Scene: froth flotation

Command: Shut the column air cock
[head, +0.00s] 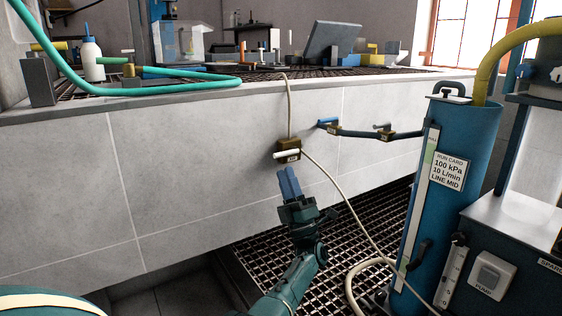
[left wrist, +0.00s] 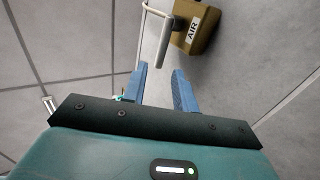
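The air cock (head: 290,146) is a small brass block on the grey tiled front of the bench. Its white lever (head: 286,154) lies roughly level across it in the head view. In the left wrist view the brass block (left wrist: 196,27) carries an "AIR" label, and the pale lever (left wrist: 164,42) sticks out beside it. My left gripper (head: 286,172) is just below the cock in the head view. In the left wrist view its blue fingers (left wrist: 160,76) are apart with nothing between them, and the lever's end is just beyond the tips. My right gripper is not in view.
A thin cream hose (head: 335,190) runs from the cock toward the blue column (head: 447,190) at right. A blue-handled cock (head: 328,123) and dark pipe are right of the air cock. A teal hose (head: 150,88) lies on the bench. Black grating (head: 350,235) is below.

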